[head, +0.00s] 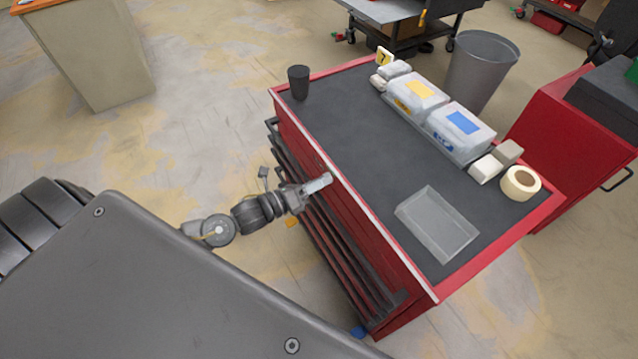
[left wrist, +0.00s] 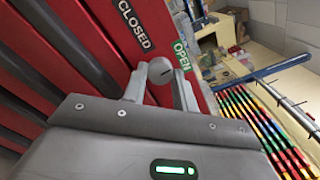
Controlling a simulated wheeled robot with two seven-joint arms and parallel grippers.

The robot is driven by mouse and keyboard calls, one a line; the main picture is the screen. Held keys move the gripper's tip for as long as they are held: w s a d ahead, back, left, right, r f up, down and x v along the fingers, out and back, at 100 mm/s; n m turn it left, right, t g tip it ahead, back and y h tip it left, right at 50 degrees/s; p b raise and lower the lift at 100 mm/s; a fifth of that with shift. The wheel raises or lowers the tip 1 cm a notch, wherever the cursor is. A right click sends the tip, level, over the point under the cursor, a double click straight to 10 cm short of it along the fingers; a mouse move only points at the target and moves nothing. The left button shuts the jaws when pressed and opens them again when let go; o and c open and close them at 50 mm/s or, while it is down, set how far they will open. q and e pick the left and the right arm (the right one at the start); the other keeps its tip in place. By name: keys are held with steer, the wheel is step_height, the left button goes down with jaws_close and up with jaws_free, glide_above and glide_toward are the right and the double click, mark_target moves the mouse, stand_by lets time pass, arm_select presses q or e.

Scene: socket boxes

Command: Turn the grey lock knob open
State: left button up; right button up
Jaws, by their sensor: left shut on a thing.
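The grey lock knob (left wrist: 160,70) is round and sits on the red front of the tool cabinet. It shows in the left wrist view between my fingers, with a small dark mark on its face. A black CLOSED label (left wrist: 134,23) and a green OPEN label (left wrist: 182,56) are on the red front beside it. My left gripper (head: 318,184) is at the cabinet's upper front edge in the head view, and its fingers are shut on the knob. The knob is hidden in the head view. My right gripper is not in view.
The red cabinet (head: 370,130) has a dark top with a clear tray (head: 437,224), lidded boxes (head: 460,131), a tape roll (head: 521,183) and a black cup (head: 299,82). Drawer handles run below my gripper. A grey bin (head: 481,66) stands behind.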

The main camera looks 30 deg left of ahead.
arm_select(q)
steer(key=shift+m, duration=0.5)
steer(key=o, duration=1)
steer(key=b+v, duration=0.2)
steer(key=v, duration=0.9)
steer(key=shift+b, duration=0.3)
steer(key=shift+w, duration=0.1)
